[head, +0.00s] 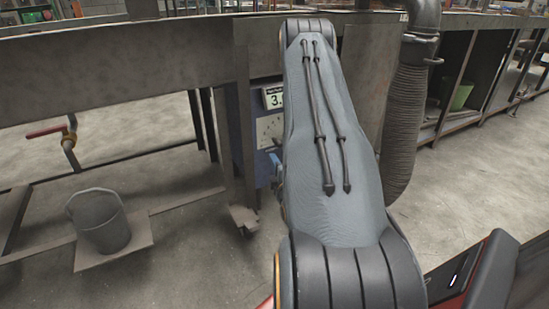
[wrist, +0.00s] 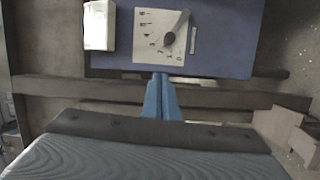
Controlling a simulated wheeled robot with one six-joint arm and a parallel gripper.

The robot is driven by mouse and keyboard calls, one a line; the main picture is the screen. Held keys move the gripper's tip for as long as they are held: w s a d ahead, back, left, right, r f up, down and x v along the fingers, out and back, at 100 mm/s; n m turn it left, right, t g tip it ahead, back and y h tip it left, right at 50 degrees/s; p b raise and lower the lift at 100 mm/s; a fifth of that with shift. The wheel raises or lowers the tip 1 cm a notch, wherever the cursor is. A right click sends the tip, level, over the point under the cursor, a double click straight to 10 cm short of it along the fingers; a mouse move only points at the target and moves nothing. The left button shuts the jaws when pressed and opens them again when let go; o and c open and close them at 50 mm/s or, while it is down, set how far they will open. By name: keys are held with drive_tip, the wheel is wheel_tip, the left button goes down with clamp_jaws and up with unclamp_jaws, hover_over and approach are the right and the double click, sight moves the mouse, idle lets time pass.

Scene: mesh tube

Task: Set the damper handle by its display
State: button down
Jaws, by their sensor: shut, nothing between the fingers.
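The damper's blue panel (wrist: 220,40) fills the upper wrist view, with a pale dial plate (wrist: 150,20) marked with numbers. A dark handle (wrist: 178,26) sits slanted on the plate's right part, its wide end up and to the right. My gripper (wrist: 160,78) is shut and empty; its blue fingers end just below the dial plate, apart from the handle in the picture. In the wrist view the display box (wrist: 100,25) is washed out and unreadable.
A ribbed grey duct (head: 407,125) hangs right of my arm. A bucket (head: 98,222) stands on a board at left, below a red-handled valve (head: 47,130). Metal bench legs and a rail (wrist: 60,88) frame the panel. Floor is open at right.

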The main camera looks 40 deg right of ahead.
drive_tip(key=w+d+b, duration=0.3)
drive_tip(key=w+d, duration=0.3)
drive_tip(key=d, duration=0.1)
drive_tip(key=shift+w+d+f+b, duration=0.2)
drive_tip(key=shift+w+d+b, duration=0.15)
idle(1.4)
